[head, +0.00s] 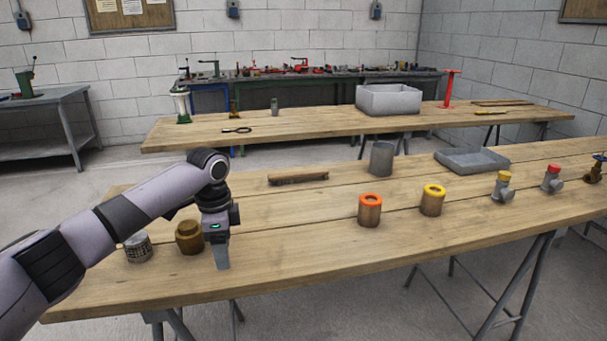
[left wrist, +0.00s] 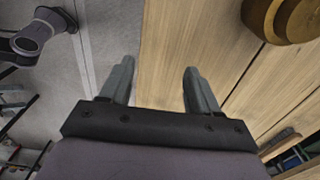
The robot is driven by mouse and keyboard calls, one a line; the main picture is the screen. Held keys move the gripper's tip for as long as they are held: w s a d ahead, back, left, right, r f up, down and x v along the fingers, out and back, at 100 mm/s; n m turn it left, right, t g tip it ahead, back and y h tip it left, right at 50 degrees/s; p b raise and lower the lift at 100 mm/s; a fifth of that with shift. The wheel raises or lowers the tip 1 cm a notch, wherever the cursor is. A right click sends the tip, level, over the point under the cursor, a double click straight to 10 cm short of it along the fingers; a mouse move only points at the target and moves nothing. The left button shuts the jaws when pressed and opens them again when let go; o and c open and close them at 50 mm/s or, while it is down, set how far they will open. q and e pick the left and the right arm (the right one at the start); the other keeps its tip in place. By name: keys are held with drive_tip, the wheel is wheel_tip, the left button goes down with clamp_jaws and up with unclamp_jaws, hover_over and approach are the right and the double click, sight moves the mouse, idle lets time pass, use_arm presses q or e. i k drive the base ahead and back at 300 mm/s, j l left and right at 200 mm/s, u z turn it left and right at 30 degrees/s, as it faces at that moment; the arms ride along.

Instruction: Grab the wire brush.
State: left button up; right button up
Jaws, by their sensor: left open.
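The wire brush (head: 298,178) appears as a long, thin brown bar lying flat near the back edge of the front table in the head view. A brown bar at the lower right of the left wrist view (left wrist: 281,140) looks like the same brush. My left gripper (head: 221,264) points down over the left part of the front table, in front of and to the left of the brush, and apart from it. In the left wrist view its two fingers (left wrist: 157,78) are spread with nothing between them. My right gripper is not in view.
A brass fitting (head: 190,238) and a mesh strainer (head: 138,247) stand close left of my left gripper. A grey cup (head: 381,159) stands right of the brush. Orange-topped (head: 369,211) and yellow-topped (head: 432,200) cylinders stand further right. The wood between gripper and brush is clear.

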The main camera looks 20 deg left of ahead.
sight(290, 176)
drive_tip(key=i, duration=1.6)
